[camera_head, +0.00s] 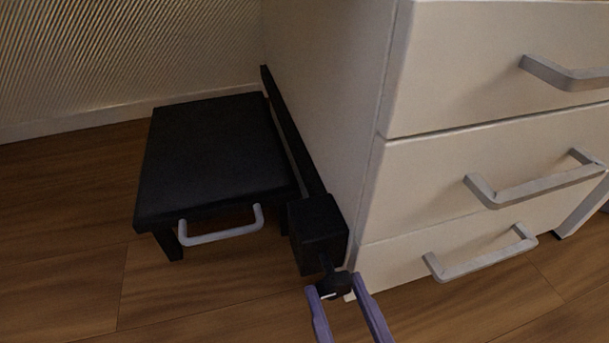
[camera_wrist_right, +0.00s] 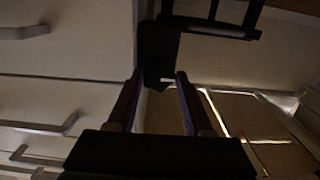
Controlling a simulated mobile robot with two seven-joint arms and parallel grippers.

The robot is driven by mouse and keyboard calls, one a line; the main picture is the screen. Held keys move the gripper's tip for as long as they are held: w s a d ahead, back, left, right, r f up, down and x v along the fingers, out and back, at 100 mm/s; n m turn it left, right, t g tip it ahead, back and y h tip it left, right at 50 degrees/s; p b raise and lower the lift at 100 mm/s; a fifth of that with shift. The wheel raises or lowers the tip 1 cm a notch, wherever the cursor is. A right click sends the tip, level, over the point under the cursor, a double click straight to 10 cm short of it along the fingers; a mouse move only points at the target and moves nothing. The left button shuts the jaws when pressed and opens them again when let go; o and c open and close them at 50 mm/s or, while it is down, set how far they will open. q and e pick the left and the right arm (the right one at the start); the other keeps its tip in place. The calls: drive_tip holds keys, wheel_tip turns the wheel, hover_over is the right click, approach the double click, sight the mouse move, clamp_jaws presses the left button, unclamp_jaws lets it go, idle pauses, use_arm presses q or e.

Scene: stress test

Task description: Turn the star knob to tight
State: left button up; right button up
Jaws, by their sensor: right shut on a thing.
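The star knob (camera_head: 334,285) is black and sits on the front of a black block (camera_head: 318,232) beside the drawer cabinet, low near the floor. My right gripper (camera_head: 336,287) has its two purple fingers on either side of the knob and is shut on it. The fingers hide part of the knob. In the right wrist view the fingers of my right gripper (camera_wrist_right: 159,78) reach toward the dark block (camera_wrist_right: 158,52); the knob is too dark there to make out clearly. No marking for tight is readable. My left gripper is not in view.
A white cabinet (camera_head: 470,125) with grey handles stands directly right of the block. A low black stool-like unit (camera_head: 215,150) with a grey handle (camera_head: 222,229) stands to the left. A black rail (camera_head: 290,135) runs back along the cabinet. Wooden floor (camera_head: 210,295) is clear in front.

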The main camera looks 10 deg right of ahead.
clamp_jaws()
drive_tip(key=shift+m, duration=0.3)
drive_tip(key=m, duration=0.3)
drive_tip(key=shift+m, duration=0.3)
drive_tip(key=m, duration=0.4)
drive_tip(key=shift+m, duration=0.3)
drive_tip(key=m, duration=0.4)
drive_tip(key=shift+r, duration=0.1)
drive_tip(key=shift+m, duration=2.5)
